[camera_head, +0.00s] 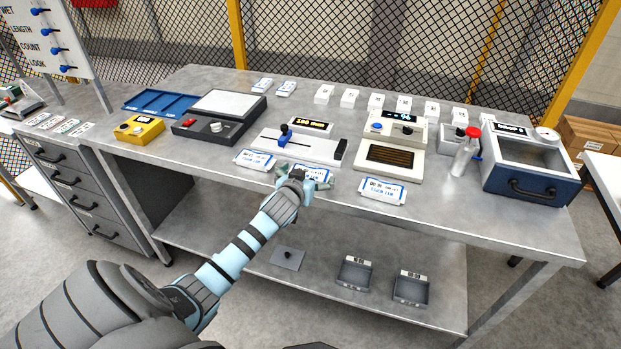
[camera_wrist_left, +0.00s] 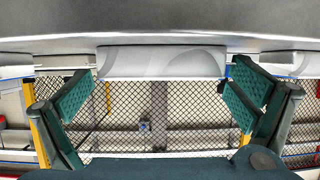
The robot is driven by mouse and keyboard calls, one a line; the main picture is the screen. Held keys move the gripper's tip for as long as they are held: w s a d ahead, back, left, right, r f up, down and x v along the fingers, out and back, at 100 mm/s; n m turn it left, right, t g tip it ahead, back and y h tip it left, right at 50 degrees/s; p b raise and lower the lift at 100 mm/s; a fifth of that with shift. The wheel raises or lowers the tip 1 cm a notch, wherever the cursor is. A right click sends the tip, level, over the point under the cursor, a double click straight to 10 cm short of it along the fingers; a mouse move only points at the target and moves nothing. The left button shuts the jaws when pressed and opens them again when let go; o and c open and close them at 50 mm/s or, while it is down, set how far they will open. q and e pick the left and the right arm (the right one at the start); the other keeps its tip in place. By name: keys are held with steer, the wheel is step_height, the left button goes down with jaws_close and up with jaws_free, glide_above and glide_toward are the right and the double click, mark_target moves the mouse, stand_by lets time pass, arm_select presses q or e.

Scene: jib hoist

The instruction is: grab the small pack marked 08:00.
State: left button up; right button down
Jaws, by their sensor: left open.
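Three small white packs with blue print lie along the front edge of the workbench: a left one (camera_head: 255,158), a middle one (camera_head: 319,172) and a right one (camera_head: 382,191). Their printed times are too small to read for certain. My left gripper (camera_head: 305,178) is open at the middle pack and partly hides it. In the left wrist view the middle pack (camera_wrist_left: 160,62) lies between the spread green fingers (camera_wrist_left: 160,90), with room on both sides. I cannot tell whether either finger touches it. My right gripper is not in view.
Behind the packs stand a white slide device (camera_head: 300,147), a cream device with a dark grille (camera_head: 390,160) and a grey scale (camera_head: 220,115). A spray bottle (camera_head: 465,155) and a blue drawer box (camera_head: 530,165) stand right. Small bins (camera_head: 355,275) sit on the lower shelf.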

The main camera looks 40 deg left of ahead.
arm_select(q)
steer(key=c, duration=1)
steer(key=shift+r, duration=0.1)
